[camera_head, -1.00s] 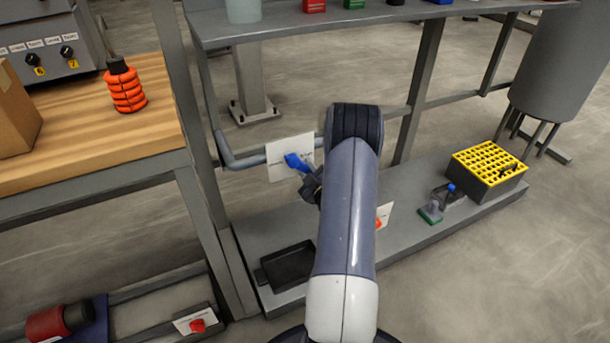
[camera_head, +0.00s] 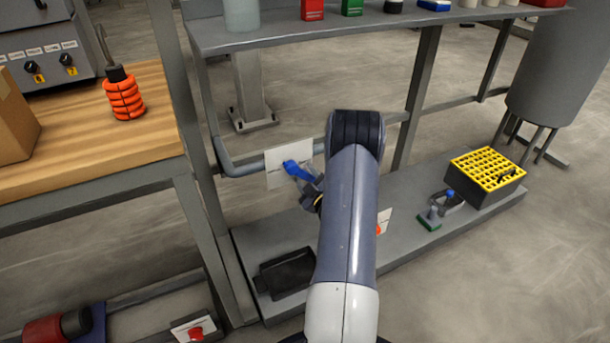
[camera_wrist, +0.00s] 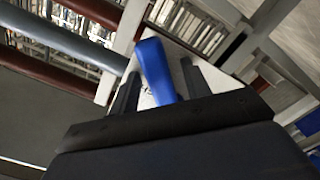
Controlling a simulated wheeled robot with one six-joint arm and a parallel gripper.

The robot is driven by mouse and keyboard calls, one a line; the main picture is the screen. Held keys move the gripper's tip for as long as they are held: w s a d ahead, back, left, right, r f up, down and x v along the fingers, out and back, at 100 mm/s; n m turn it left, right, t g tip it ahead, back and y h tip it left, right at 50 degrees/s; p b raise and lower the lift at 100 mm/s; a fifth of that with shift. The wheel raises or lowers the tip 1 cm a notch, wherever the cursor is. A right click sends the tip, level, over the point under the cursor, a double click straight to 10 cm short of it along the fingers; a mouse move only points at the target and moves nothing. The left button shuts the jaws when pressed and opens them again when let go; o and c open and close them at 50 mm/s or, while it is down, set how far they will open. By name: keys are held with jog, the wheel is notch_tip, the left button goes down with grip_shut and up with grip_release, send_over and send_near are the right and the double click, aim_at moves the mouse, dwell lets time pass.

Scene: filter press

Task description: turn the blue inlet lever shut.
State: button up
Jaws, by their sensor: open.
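The blue inlet lever (camera_head: 297,169) stands in front of a white plate (camera_head: 276,178) on the grey pipe, under the shelf, in the head view. In the wrist view the blue lever (camera_wrist: 155,70) reaches up between the two dark fingers, tilted a little to the left. My gripper (camera_wrist: 158,88) is open, with a finger on each side of the lever. The right finger is clear of it, and a gap shows on the left too. In the head view my gripper (camera_head: 310,188) is partly hidden behind my arm, right beside the lever.
The grey pipe (camera_head: 241,169) runs left of the plate. Below lies a grey platform (camera_head: 258,240) with a black tray (camera_head: 286,273) and a yellow-topped box (camera_head: 487,168). A shelf (camera_head: 290,27) is above. A wooden bench (camera_head: 80,140) is at left.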

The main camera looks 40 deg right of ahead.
jog(key=p+v, duration=0.1)
jog(key=v, duration=0.8)
jog(key=shift+s, duration=0.4)
jog(key=shift+w+a, duration=0.1)
jog(key=b+x, duration=0.1)
jog(key=x, duration=0.9)
jog(key=shift+w, duration=0.2)
jog(key=shift+w+r, duration=0.15)
jog(key=shift+p, duration=0.3)
jog(key=shift+f+b, duration=0.2)
jog(key=shift+b, duration=0.15)
